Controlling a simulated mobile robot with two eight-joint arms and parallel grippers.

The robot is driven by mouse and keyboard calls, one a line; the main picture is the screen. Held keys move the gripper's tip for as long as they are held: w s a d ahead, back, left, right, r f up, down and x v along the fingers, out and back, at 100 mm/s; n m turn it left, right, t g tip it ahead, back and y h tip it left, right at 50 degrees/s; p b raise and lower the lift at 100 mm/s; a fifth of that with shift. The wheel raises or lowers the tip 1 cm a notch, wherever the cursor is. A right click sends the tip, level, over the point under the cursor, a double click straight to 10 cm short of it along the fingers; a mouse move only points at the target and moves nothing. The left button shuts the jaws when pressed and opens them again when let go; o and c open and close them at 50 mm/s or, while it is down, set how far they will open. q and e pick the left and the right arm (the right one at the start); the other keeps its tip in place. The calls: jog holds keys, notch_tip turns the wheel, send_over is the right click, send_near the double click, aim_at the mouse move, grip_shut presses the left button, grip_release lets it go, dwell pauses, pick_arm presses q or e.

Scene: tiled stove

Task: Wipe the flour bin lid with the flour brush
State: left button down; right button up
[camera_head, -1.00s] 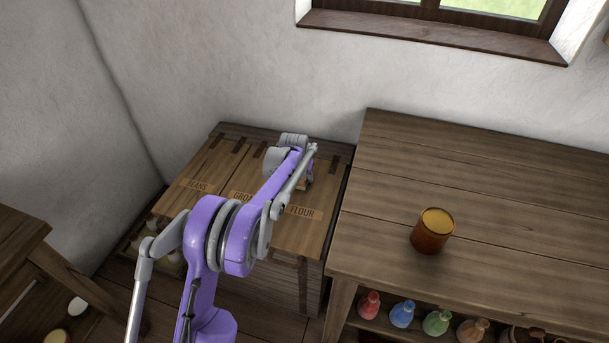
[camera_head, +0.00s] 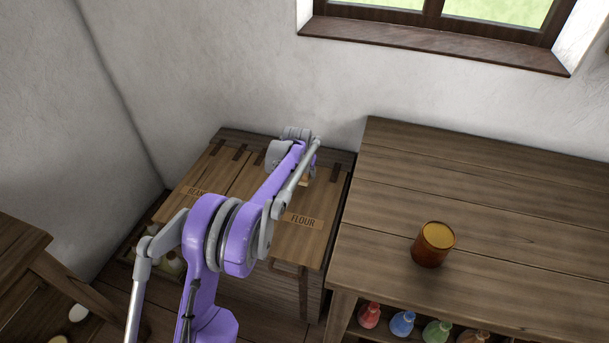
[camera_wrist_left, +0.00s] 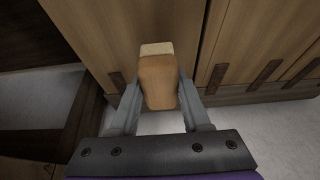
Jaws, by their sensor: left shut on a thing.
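The flour bin lid (camera_head: 300,232) is the right-hand wooden lid of the bin chest, marked FLOUR. My left arm reaches over the chest, and its gripper (camera_head: 306,180) is over the back part of this lid, mostly hidden by my own arm in the head view. In the left wrist view my left gripper (camera_wrist_left: 158,95) is shut on the flour brush (camera_wrist_left: 158,78), a light wooden block held between the two fingers. The brush is at or just above the lid; contact cannot be told. My right gripper is not in view.
The lid marked BEANS (camera_head: 205,180) is at the left of the chest. A wooden table (camera_head: 480,215) stands close at the right with an amber cup (camera_head: 433,245) on it. Several coloured bottles (camera_head: 402,322) sit on its lower shelf. A wall is behind.

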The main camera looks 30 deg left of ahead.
pick_arm(q)
jog(key=shift+w+r+p, duration=0.1)
jog(key=shift+r+p, duration=1.1)
jog(key=shift+r, duration=1.05)
